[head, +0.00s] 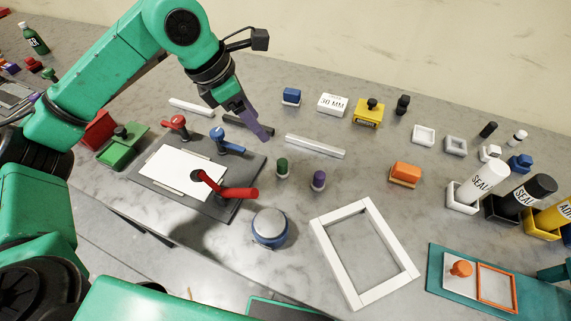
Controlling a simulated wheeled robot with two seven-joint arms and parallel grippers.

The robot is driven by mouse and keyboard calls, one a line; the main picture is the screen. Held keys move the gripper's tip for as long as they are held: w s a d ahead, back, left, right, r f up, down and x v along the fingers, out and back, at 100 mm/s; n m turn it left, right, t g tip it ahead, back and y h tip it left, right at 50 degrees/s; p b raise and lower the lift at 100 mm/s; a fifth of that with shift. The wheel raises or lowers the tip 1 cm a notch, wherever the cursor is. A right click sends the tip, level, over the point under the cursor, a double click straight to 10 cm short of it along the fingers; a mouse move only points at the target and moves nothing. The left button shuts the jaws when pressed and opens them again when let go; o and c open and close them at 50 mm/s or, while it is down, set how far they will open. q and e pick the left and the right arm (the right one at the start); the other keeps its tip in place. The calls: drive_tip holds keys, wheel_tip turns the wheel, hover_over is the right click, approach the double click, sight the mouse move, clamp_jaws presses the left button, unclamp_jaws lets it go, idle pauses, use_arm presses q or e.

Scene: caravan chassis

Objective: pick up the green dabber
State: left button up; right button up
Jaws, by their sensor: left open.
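My right gripper is not in view.
A dark board with white paper and red and blue clamps (216,204) lies left of the dabber. A round blue-grey tin (270,228) stands in front. A white frame (391,232) lies to the right. A pale bar (315,146) lies behind the dabbers.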

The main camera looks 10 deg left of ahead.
use_arm(q)
drive_tip(key=b, duration=0.3)
approach(281, 162)
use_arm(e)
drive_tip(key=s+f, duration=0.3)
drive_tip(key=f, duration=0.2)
use_arm(q)
drive_tip(key=p+x, duration=0.5)
drive_tip(key=x, duration=0.5)
drive_tip(key=shift+d+f+p, duration=0.15)
drive_tip(key=shift+f+p, duration=0.1)
drive_tip(key=shift+p, duration=0.05)
drive_tip(key=shift+w+f, duration=0.1)
drive_tip(key=shift+f, duration=0.05)
clamp_jaws()
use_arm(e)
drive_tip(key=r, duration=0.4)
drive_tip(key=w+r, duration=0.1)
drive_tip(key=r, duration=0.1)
